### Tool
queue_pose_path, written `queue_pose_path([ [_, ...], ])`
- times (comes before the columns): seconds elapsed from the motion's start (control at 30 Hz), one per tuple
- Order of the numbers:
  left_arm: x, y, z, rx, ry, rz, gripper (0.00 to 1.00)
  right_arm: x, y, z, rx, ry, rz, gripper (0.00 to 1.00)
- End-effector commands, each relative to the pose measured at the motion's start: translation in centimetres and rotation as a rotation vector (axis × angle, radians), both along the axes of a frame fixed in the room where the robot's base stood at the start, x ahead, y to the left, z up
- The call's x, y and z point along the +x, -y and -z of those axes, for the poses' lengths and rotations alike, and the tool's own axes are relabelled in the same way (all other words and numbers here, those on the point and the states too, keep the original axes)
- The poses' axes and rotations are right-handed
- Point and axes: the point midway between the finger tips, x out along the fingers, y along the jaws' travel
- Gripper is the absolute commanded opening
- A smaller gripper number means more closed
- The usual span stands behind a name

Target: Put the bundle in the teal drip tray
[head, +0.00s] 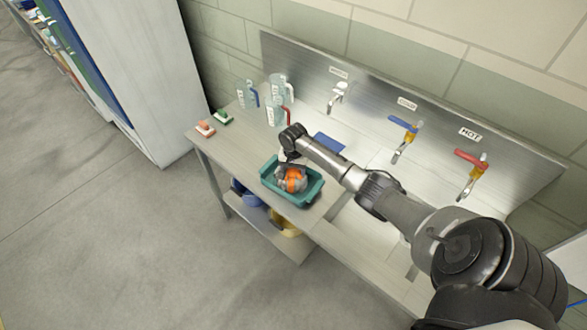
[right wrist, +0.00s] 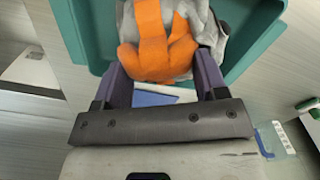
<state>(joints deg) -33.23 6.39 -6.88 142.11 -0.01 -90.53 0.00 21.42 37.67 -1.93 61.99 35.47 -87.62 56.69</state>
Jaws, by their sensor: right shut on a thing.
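The teal drip tray (head: 310,195) sits on the metal counter at its left part. It also fills the top of the right wrist view (right wrist: 265,30). The bundle (head: 294,182), grey with an orange band, is within the tray's outline. In the right wrist view the bundle (right wrist: 160,45) is between the two fingers of my right gripper (right wrist: 165,75). My right gripper (head: 290,168) is shut on the bundle, pointing down over the tray. I cannot tell whether the bundle touches the tray floor. My left gripper is not in view.
Clear jugs (head: 276,100) with coloured handles stand behind the tray. Scrubbing brushes (head: 205,129) lie at the counter's left end. A blue flat item (head: 329,142) lies behind my right arm. Taps (head: 405,138) project from the back panel. Buckets (head: 245,192) stand on the lower shelf.

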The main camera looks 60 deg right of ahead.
Motion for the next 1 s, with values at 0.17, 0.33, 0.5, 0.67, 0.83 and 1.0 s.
queue_pose_path([
  [0.17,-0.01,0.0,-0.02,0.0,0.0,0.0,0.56,0.04,0.02,-0.02,-0.001,0.001,0.0,0.16],
  [0.33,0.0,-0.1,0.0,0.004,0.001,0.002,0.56,0.02,0.0,0.15,0.0,0.001,0.0,0.16],
  [0.5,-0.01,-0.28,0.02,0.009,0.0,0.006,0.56,-0.02,-0.02,0.33,0.001,0.0,0.0,0.76],
  [0.67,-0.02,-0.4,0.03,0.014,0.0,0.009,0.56,-0.02,-0.02,0.32,0.0,-0.001,0.0,0.92],
  [0.83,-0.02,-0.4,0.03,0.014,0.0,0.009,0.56,-0.02,0.0,0.31,0.0,-0.001,0.0,0.92],
  [1.0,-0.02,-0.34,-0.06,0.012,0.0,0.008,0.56,0.01,0.03,-0.36,-0.001,0.001,-0.001,0.92],
])
